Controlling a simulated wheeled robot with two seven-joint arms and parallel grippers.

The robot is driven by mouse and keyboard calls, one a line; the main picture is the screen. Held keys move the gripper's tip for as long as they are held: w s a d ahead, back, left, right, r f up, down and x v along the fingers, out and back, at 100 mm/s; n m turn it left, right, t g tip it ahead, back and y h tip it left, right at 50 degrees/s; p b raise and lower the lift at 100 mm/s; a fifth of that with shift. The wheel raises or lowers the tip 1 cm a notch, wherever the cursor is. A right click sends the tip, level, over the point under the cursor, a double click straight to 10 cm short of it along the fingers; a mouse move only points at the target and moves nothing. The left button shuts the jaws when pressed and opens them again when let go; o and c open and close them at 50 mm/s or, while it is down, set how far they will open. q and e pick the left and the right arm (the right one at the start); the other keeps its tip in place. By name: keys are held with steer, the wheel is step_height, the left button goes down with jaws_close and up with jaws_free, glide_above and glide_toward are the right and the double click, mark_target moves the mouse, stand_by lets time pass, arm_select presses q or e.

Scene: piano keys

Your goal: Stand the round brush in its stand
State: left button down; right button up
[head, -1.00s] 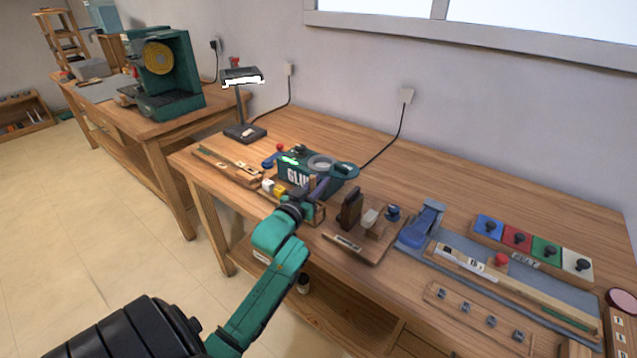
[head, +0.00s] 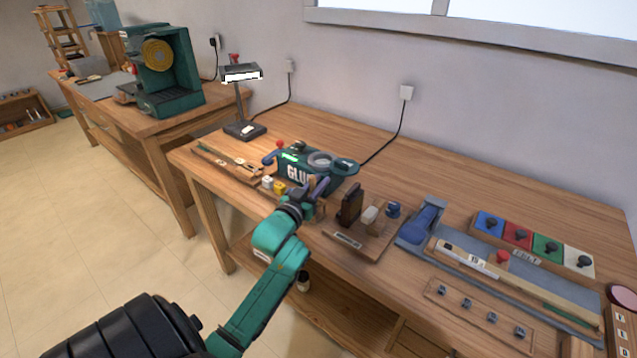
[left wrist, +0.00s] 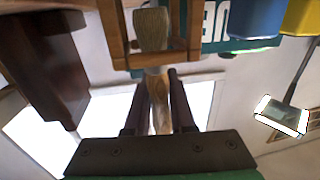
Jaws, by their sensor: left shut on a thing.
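My left gripper (head: 308,192) is at the front edge of the bench, in front of the glue box. In the left wrist view its two dark fingers (left wrist: 158,100) are shut on the wooden handle of the round brush (left wrist: 150,28). The brush's pale olive bristle end points away from the gripper, towards the bench. The wooden stand (left wrist: 115,35) has a post and a crossbar right beside the bristle end; I cannot tell whether the brush is inside it. In the head view the stand (head: 319,211) is partly hidden by my gripper. My right gripper is not in view.
The green glue box (head: 297,173) stands just behind the gripper. A wooden holder with a dark brown block (head: 350,204) is close on the right. White and yellow blocks (head: 273,184) are close on the left. A lamp (head: 241,100) stands further back.

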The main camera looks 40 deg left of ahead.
arm_select(q)
steer(key=shift+f, duration=0.35)
stand_by(0.4)
steer(key=shift+c, duration=1.4)
jaws_free()
step_height(320, 180, up, 7)
steer(key=p, duration=0.7)
